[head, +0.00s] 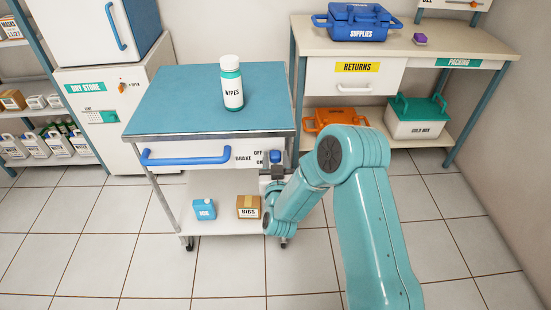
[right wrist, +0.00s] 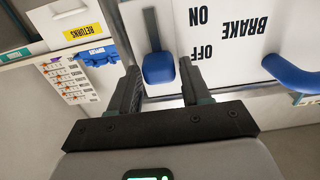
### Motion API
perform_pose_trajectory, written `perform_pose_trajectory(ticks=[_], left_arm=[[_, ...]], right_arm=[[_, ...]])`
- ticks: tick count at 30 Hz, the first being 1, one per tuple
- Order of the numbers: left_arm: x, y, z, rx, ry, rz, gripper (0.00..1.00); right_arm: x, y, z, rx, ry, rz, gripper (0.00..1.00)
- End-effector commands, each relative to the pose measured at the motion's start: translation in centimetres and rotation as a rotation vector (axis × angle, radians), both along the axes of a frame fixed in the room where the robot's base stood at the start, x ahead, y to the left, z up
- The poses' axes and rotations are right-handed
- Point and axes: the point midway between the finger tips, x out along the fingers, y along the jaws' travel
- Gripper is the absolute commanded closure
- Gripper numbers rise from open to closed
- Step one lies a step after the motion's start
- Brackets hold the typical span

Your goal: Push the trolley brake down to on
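The trolley (head: 150,125) has a blue top and a white front panel marked BRAKE, OFF and ON. Its blue brake knob (head: 275,156) is level with OFF, above ON. In the upside-down right wrist view the knob (right wrist: 158,68) is beside OFF, at one end of a dark slot (right wrist: 151,28) that runs towards ON. My right gripper (head: 276,173) is at the panel, just below the knob in the head view. Its fingers (right wrist: 159,78) are apart, with the knob showing between their tips; I cannot tell whether they touch it. My left gripper is out of view.
A WIPES bottle (head: 231,85) stands on the trolley top. A blue handle (head: 186,157) sticks out left of the brake. A blue carton (head: 204,209) and a BIBS box (head: 248,207) are on the lower shelf. A returns bench (head: 400,45) is behind right. The floor in front is clear.

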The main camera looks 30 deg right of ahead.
Motion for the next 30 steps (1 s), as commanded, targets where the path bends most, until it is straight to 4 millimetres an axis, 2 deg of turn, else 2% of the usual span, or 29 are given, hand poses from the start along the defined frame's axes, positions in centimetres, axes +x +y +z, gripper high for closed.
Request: perform_pose_trajectory(ticks=[1, 3, 4, 10, 18, 28, 29, 30], left_arm=[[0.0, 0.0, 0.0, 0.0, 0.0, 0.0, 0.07], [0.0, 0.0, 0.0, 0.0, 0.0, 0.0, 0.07], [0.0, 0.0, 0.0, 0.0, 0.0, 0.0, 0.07], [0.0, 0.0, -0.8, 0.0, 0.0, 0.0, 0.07], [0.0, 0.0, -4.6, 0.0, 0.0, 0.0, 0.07], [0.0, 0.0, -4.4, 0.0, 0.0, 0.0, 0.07], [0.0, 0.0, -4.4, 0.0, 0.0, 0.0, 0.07], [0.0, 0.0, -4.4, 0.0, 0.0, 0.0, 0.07]], right_arm=[[0.0, 0.0, 0.0, 0.0, 0.0, 0.0, 0.71], [0.0, 0.0, 0.0, 0.0, 0.0, 0.0, 0.94], [0.0, 0.0, 0.0, 0.0, 0.0, 0.0, 1.0], [0.1, -0.1, -0.8, 0.001, 0.001, 0.0, 1.0], [0.2, -0.2, -4.6, 0.0, 0.0, 0.0, 1.0], [0.2, -0.1, -4.7, 0.003, 0.007, 0.001, 1.0], [0.2, -0.1, -4.7, 0.003, 0.007, 0.001, 0.5], [0.2, -0.1, -4.7, 0.003, 0.007, 0.001, 0.38]])
